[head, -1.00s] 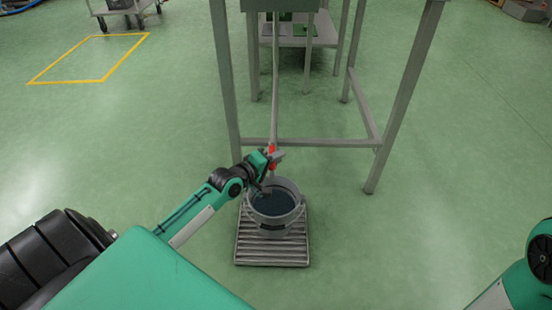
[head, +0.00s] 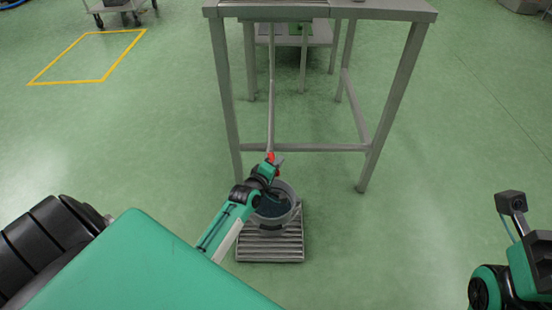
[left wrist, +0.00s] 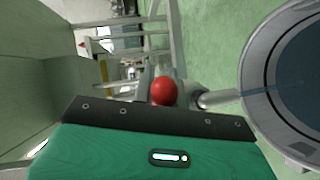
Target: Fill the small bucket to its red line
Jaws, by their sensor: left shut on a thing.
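The small grey bucket (head: 292,219) stands upright on a slatted grey stand, with dark liquid in it. In the left wrist view the bucket (left wrist: 252,75) is at the right edge, with a dark line inside its wall above the liquid. No red line can be made out. A thin grey pipe (head: 271,110) comes down from the table to a red knob (head: 270,157) above the bucket's back rim. My left gripper (head: 274,167) is shut at the red knob (left wrist: 163,92), beside the bucket. My right arm is at the right edge; its jaws cannot be made out.
The slatted stand (head: 270,254) rests on the green floor. A grey metal table (head: 340,10) stands behind, its legs around the pipe. A yellow floor outline (head: 85,57) and a wheeled cart (head: 115,8) are at the far left. Open floor lies on both sides.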

